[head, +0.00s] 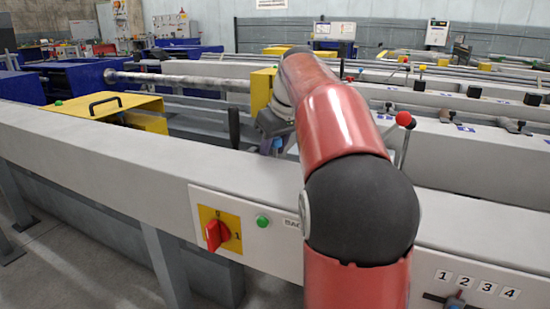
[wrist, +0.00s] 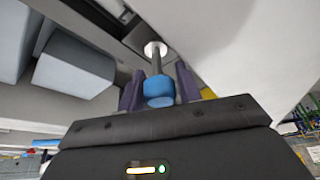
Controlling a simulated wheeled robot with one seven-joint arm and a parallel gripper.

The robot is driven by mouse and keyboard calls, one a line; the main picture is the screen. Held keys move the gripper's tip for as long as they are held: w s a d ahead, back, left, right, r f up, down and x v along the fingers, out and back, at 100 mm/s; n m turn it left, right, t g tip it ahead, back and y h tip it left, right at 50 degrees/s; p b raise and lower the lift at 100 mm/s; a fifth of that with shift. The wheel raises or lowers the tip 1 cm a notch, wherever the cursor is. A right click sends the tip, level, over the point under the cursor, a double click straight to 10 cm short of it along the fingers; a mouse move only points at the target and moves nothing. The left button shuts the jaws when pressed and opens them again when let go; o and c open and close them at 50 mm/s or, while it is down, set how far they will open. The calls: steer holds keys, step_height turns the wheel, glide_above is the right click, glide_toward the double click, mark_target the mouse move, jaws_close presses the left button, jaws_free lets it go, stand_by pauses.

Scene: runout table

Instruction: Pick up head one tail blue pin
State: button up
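The blue pin shows in the wrist view as a blue end (wrist: 159,88) on a grey shaft that runs up to a bright white disc (wrist: 155,49). My gripper's two dark purple fingers (wrist: 160,87) stand on either side of the blue end, very close to it. I cannot tell whether they touch it. In the head view my gripper (head: 274,147) is mostly hidden behind my red arm, over the rear side of the grey beam. A small blue patch shows there, too small to identify.
A long grey beam (head: 120,148) crosses the front, with a red rotary switch (head: 216,235) and a green button (head: 262,221). A yellow cover with a handle (head: 105,107) and a long bar (head: 180,80) lie behind it. A red-knobbed lever (head: 404,119) stands right of my arm.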

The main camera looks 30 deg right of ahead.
steer(key=shift+f, duration=0.2)
steer(key=c, duration=0.7)
steer(key=shift+r, duration=0.1)
steer(key=shift+w+r+p, duration=0.1)
steer(key=shift+r+p, duration=3.4)
steer(key=shift+r, duration=6.4)
